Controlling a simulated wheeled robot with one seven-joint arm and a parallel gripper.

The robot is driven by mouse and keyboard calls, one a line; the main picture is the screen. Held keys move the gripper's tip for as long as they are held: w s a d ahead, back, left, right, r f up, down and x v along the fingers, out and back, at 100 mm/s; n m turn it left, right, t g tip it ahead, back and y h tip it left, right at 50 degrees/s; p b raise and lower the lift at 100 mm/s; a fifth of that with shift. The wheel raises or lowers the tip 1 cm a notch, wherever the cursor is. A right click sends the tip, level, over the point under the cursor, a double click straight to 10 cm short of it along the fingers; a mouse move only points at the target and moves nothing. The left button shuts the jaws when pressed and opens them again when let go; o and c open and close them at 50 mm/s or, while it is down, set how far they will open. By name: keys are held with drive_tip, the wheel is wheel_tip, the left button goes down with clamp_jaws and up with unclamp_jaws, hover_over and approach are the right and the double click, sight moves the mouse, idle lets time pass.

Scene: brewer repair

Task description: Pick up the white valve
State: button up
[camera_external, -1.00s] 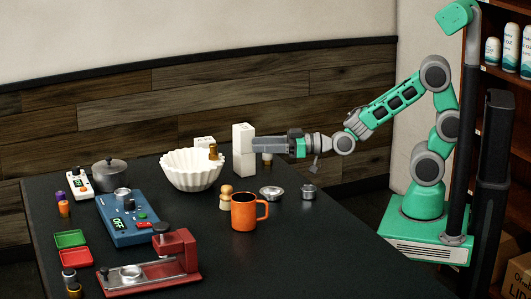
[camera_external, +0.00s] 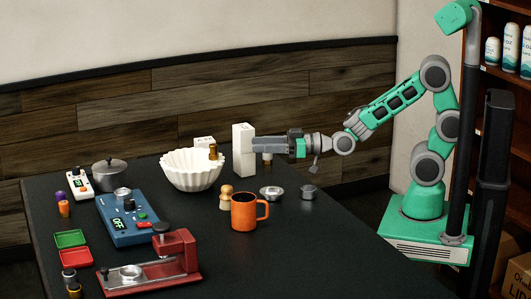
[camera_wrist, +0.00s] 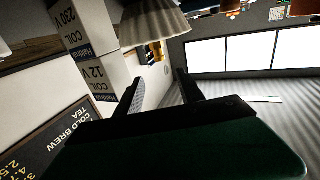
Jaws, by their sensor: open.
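I cannot clearly make out the white valve. A small brass-coloured piece with a pale top (camera_external: 267,157) shows just under my gripper (camera_external: 256,146) in the external view, partly hidden by it; it may be the valve. My gripper reaches left over the table's back right part, level, its tips beside a tall white box (camera_external: 242,158). I cannot tell whether they touch it. In the wrist view the two fingers of my gripper (camera_wrist: 160,76) are apart, with nothing visibly held between them.
A white fluted bowl (camera_external: 192,172) stands left of the tall box, with a brass cylinder (camera_external: 213,152) by its rim. An orange mug (camera_external: 245,212), wooden piece (camera_external: 226,199) and metal cups (camera_external: 308,192) stand in front. Coil boxes (camera_wrist: 92,72) appear in the wrist view.

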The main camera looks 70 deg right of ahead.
drive_tip(key=shift+o, duration=1.2)
